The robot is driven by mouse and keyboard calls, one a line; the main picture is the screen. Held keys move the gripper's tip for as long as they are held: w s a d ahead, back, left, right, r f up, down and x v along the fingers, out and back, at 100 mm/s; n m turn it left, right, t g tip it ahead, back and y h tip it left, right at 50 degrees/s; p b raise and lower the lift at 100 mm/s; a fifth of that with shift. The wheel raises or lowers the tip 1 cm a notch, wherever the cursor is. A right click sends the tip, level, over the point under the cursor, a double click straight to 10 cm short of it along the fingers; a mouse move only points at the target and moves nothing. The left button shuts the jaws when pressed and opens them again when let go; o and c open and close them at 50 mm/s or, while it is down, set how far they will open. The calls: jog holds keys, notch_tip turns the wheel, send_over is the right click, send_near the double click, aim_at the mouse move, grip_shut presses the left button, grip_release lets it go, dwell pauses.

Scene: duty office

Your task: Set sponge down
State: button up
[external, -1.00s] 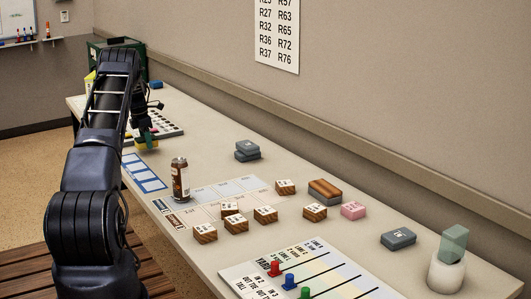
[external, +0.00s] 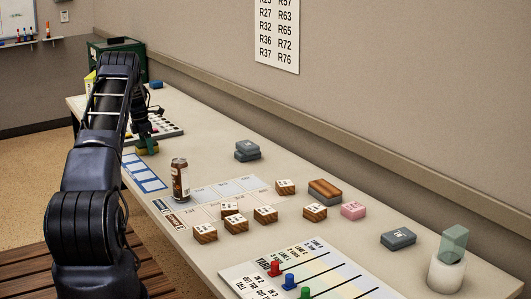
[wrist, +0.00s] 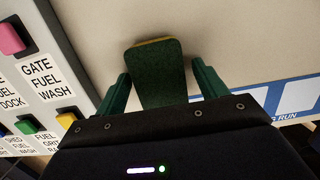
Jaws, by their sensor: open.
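The sponge (wrist: 157,75), dark green on top with a yellow edge, lies between my gripper's fingers in the wrist view. In the external view the sponge (external: 148,149) is a small yellow and green block at the table surface, near the far end of the blue-and-white card. My gripper (wrist: 161,70) is open, with a green finger on each side of the sponge and a visible gap at least on the right. In the external view my gripper (external: 146,138) is just above the sponge and partly blends with it. The sponge's underside is hidden.
A labelled panel with coloured blocks (wrist: 48,65) is left of the sponge in the wrist view. Bare table lies toward the wall.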

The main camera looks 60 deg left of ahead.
aim_at(142, 144)
notch_tip(142, 144, up, 12)
jog(key=s, duration=0.1)
jog(key=shift+s, duration=0.4)
